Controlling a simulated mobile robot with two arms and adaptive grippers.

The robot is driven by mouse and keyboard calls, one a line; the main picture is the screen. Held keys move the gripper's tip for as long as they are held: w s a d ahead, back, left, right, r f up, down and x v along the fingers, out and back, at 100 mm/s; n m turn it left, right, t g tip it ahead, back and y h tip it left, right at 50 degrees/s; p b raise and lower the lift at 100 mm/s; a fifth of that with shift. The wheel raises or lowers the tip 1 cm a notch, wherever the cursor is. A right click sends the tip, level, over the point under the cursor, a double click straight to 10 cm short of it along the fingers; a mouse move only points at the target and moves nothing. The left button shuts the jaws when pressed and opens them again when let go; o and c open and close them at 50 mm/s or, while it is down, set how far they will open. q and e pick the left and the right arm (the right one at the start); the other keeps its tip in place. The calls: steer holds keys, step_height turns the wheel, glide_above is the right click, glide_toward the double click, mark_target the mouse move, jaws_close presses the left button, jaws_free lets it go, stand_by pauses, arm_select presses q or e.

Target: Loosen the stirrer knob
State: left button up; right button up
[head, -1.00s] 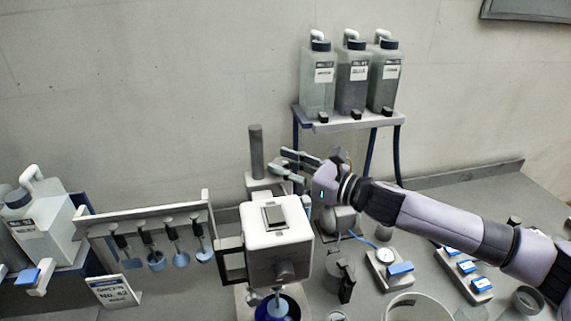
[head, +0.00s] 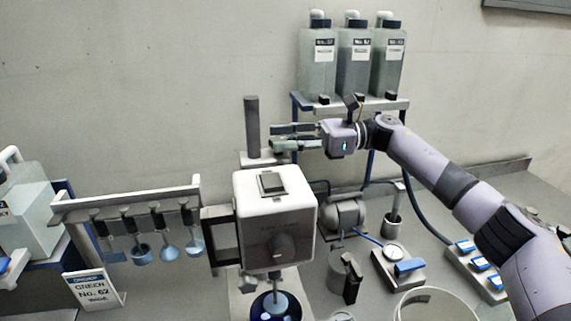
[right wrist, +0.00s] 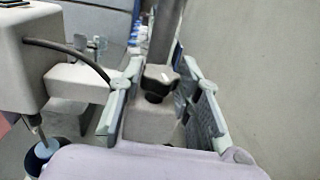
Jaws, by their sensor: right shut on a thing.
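The stirrer is a white box-shaped head (head: 250,222) on a grey upright post (head: 252,127), and its shaft goes down into a dark blue pot (head: 262,309). The stirrer knob (right wrist: 157,82) is small and black, on the clamp block at the post, between my fingers in the right wrist view. My right gripper (head: 272,137) reaches in from the right beside the post, above and behind the stirrer head, and is shut on the knob. In the head view the fingers hide the knob. My left gripper is in neither view.
A rack with hanging paddles (head: 130,205) and a sign (head: 92,290) stand left of the stirrer. A raised shelf (head: 350,104) with several bottles is behind my right arm. A small pump (head: 345,212), a scale (head: 397,266) and a round container (head: 428,303) occupy the bench at right.

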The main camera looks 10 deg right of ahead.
steer(key=shift+w+n+g+b, duration=0.15)
steer(key=shift+n+g+b, duration=0.6)
steer(key=shift+g, duration=0.35)
steer(key=shift+w+n+g+b, duration=0.1)
steer(key=shift+n+g+b, duration=0.65)
steer(key=shift+g, duration=0.35)
steer(key=shift+r+g, duration=0.15)
steer(key=shift+g, duration=0.15)
steer(key=o, duration=1.2)
steer(key=shift+c, duration=0.2)
